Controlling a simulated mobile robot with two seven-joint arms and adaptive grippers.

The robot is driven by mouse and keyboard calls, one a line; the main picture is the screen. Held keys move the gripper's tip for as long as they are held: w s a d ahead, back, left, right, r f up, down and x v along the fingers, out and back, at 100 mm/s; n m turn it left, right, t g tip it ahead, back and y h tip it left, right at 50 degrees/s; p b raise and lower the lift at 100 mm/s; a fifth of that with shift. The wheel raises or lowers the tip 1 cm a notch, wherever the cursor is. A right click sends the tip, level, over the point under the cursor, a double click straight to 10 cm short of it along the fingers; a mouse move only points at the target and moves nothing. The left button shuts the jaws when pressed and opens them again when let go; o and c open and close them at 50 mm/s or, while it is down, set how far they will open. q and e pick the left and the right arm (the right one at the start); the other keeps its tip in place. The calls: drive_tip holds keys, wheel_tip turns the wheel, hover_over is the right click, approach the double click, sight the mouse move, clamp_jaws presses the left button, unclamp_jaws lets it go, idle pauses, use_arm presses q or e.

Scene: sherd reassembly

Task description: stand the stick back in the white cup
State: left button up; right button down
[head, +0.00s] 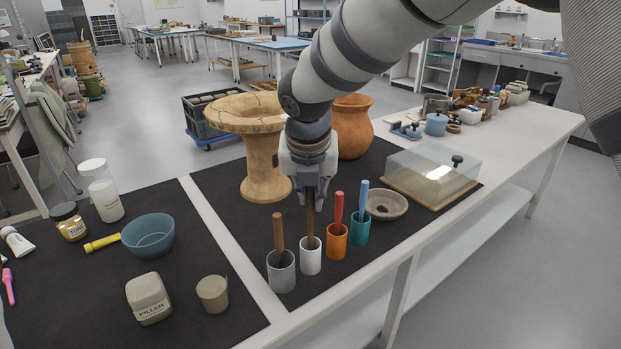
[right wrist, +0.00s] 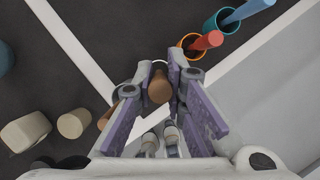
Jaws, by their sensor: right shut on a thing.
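My right gripper (head: 310,196) is shut on a brown stick (head: 310,222) and holds it upright. The stick's lower part meets the mouth of the white cup (head: 311,262) in the head view; how deep it reaches is hidden by the cup wall. In the right wrist view the stick's round top end (right wrist: 160,88) shows between the fingers of the gripper (right wrist: 160,82). The white cup stands upright on the black mat, in a row with other cups. My left gripper is not in view.
Close beside stand a grey cup (head: 282,276) with a brown stick, an orange cup (head: 336,246) with a red stick and a teal cup (head: 359,234) with a blue stick. A large clay stand (head: 262,165) is behind. A shallow dish (head: 386,205) lies to the right.

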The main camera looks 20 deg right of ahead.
sight(311, 206)
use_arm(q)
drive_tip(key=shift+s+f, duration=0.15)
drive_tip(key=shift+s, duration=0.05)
use_arm(e)
drive_tip(key=shift+f, duration=2.2)
drive_tip(key=c, duration=1.6)
unclamp_jaws()
drive_tip(key=shift+o, duration=0.2)
drive_tip(key=v, duration=1.2)
